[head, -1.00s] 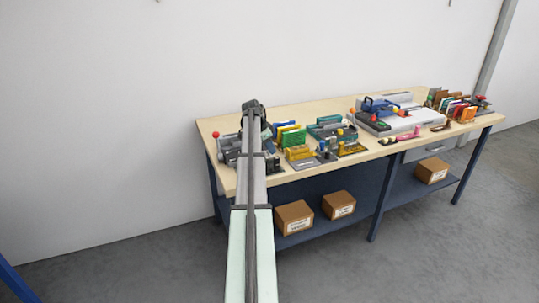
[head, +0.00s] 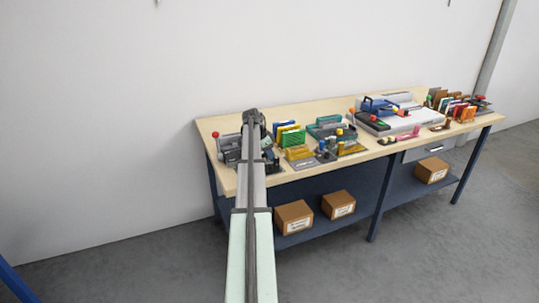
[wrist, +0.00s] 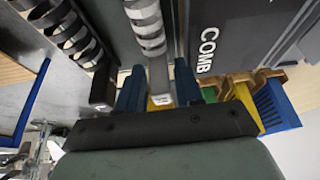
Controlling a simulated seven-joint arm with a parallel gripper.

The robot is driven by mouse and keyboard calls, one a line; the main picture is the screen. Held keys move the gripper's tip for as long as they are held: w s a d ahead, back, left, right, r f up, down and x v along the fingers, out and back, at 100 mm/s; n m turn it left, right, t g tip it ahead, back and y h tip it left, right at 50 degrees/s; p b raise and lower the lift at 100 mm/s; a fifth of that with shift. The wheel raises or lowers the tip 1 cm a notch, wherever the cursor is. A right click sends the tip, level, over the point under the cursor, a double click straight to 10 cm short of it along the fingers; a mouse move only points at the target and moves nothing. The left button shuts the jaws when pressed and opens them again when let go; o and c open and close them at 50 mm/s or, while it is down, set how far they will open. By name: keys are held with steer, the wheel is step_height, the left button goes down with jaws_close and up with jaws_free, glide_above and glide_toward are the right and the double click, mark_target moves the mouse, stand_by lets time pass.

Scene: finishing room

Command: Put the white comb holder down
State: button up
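My gripper (wrist: 159,78) shows in the wrist view with two blue fingers, one on each side of the white comb holder (wrist: 158,74). The holder is a narrow pale block with a small label at its near end and a white, ringed comb (wrist: 146,24) above it in the picture. The fingers appear closed against its sides. In the head view the end of my arm is over the left part of the workbench (head: 285,111); the fingertips and the holder are hidden there. Whether the holder touches a surface below cannot be told.
A dark holder (wrist: 103,88) with a black ringed comb (wrist: 72,28) is close on the left. A dark panel marked COMB (wrist: 235,38) is close on the right. In the head view, green and yellow items (head: 292,138) crowd the bench right of my arm.

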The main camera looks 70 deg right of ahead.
steer(key=shift+r, duration=0.1)
steer(key=v, duration=1.2)
